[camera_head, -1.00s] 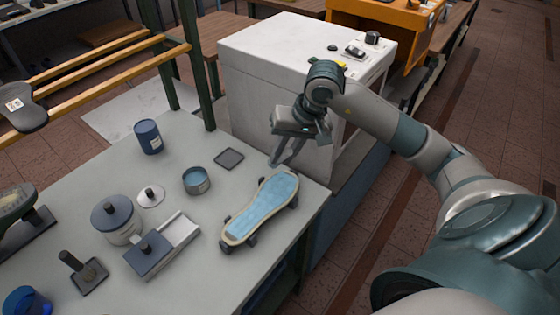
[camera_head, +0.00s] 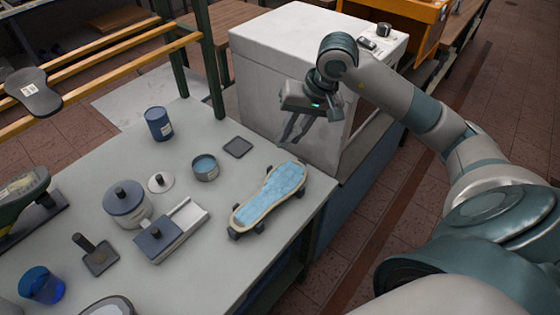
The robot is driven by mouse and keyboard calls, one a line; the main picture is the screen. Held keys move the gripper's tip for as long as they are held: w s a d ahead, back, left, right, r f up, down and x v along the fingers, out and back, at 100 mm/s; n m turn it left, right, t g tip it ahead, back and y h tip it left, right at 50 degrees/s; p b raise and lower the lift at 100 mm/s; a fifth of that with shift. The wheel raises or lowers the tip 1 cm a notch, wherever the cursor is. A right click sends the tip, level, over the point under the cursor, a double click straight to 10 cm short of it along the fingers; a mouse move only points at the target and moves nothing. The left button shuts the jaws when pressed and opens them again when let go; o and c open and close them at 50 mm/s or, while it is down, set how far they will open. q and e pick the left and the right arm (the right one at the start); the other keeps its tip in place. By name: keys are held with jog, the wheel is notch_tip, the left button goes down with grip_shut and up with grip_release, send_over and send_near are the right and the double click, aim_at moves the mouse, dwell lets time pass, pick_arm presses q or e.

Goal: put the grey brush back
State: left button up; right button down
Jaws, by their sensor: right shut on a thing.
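My right gripper (camera_head: 297,129) hangs fingers-down in front of the white box machine, above and behind the shoe last's far end. It is shut on a slim dark thing, taken to be the grey brush; the fingers make it hard to pick out. A dark square pad (camera_head: 238,147) lies flat and bare behind the tin. My left gripper is out of view.
The grey table (camera_head: 215,255) also holds a blue can (camera_head: 158,123), a lidded pot (camera_head: 127,203), a white tray with a dark block (camera_head: 160,240), a dark handled block (camera_head: 95,254) and a blue cup (camera_head: 41,285). The white machine (camera_head: 285,60) stands close behind the gripper.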

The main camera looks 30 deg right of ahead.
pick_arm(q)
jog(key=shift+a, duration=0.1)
pick_arm(e)
jog(key=shift+w, duration=0.15)
